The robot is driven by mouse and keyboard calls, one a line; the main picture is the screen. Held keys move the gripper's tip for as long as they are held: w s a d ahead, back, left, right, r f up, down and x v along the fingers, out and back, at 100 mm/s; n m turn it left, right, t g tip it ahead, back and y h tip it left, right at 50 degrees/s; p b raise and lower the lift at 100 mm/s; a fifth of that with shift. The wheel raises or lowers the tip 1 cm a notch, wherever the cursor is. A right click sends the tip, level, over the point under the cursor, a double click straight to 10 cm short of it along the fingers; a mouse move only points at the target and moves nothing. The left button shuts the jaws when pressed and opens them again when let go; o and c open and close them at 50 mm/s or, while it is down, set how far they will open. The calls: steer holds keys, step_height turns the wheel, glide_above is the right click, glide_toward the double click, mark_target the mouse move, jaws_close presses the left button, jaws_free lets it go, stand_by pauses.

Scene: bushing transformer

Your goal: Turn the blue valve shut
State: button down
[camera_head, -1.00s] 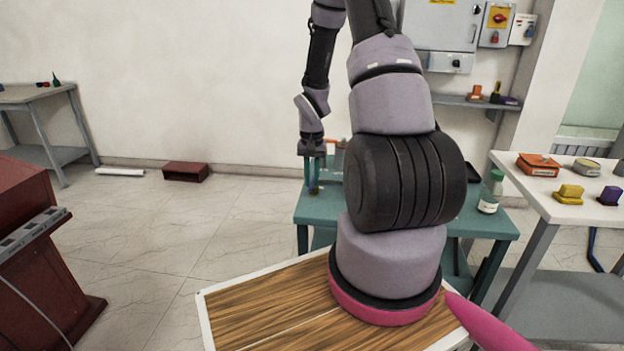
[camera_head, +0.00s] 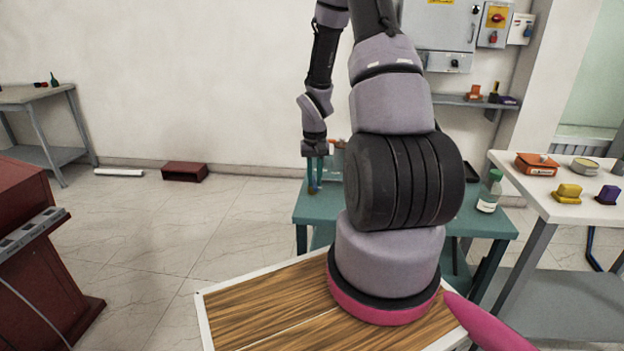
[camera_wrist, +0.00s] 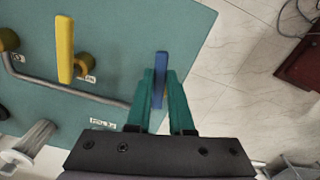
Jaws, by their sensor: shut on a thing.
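The blue valve (camera_wrist: 160,72) shows in the wrist view as a narrow blue handle, lying lengthwise between the two fingers. My gripper (camera_wrist: 163,92) has its green fingers closed around the handle, and the handle's far end sticks out past the fingertips. The pipe and stem under the handle are hidden by the fingers. In the head view my gripper (camera_head: 315,172) points down at the left end of the teal table (camera_head: 470,222). The valve is too small there to make out clearly.
A yellow valve handle (camera_wrist: 65,50) stands left of the blue one, with a grey pipe (camera_wrist: 75,92) running between. A bottle with a green cap (camera_head: 489,192) stands at the teal table's right side. A white table (camera_head: 560,205) with small parts is at right.

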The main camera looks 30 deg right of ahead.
steer(key=n, duration=0.1)
steer(key=d+n, duration=0.1)
steer(key=n, duration=0.1)
steer(key=shift+s+d+n, duration=0.15)
steer(key=shift+d+n, duration=0.1)
steer(key=shift+n, duration=0.05)
steer(key=d+n, duration=0.1)
steer(key=n, duration=0.2)
steer(key=shift+d+n, duration=0.2)
steer(key=shift+n, duration=0.1)
steer(key=n, duration=0.1)
steer(key=d+n, duration=0.1)
steer(key=n, duration=0.1)
steer(key=shift+w+d+n, duration=0.15)
steer(key=shift+w+n, duration=0.15)
steer(key=shift+w, duration=0.1)
steer(key=shift+w+d+n, duration=0.25)
steer(key=shift+w+n, duration=0.05)
steer(key=shift+n, duration=0.75)
steer(key=shift+w+d+n, duration=0.25)
steer(key=shift+w+n, duration=0.05)
steer(key=shift+n, duration=0.75)
steer(key=c, duration=0.8)
jaws_free()
